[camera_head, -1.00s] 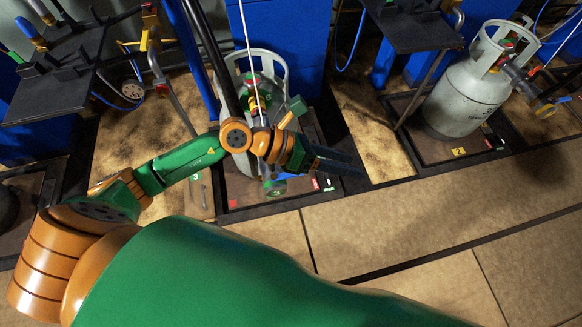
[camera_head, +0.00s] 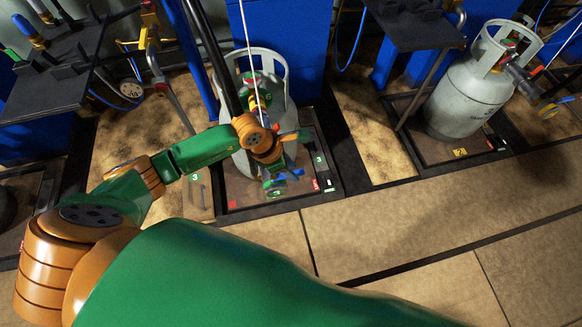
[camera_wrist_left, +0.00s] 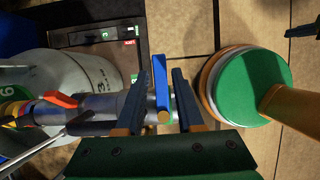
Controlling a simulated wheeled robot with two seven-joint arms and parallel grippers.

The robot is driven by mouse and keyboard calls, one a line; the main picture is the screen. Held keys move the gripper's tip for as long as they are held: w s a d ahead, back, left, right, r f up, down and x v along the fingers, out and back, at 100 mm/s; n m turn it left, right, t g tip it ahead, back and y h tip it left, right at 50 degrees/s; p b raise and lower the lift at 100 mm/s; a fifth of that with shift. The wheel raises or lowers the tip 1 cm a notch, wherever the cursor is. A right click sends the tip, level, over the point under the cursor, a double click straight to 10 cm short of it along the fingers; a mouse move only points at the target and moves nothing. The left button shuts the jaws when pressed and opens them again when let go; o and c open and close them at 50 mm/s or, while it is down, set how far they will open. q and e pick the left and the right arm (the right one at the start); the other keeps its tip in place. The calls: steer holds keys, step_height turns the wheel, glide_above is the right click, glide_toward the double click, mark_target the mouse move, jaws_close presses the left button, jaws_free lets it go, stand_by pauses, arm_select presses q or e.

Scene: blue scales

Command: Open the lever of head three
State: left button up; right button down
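The grey gas cylinder (camera_head: 278,88) of place three stands on its scale (camera_head: 239,192), partly behind my left arm. The filling head (camera_wrist_left: 104,106) sits at its valve, with an orange-red lever (camera_wrist_left: 60,98) and a blue lever (camera_wrist_left: 160,78) in the left wrist view. My left gripper (camera_head: 274,180) is at this head and points down; its fingers are hard to make out in the head view. In the left wrist view the left gripper (camera_wrist_left: 160,84) is open, one finger on each side of the blue lever, with gaps visible. A dark shape at the upper right may be my right gripper.
Another grey cylinder (camera_head: 468,98) stands on the scale marked 2 at the right. A black shelf (camera_head: 48,92) with tools is at the left, another (camera_head: 414,28) at the top. The tan floor (camera_head: 440,230) in front is clear.

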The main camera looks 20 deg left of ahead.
arm_select(q)
jaws_close()
stand_by(1.2)
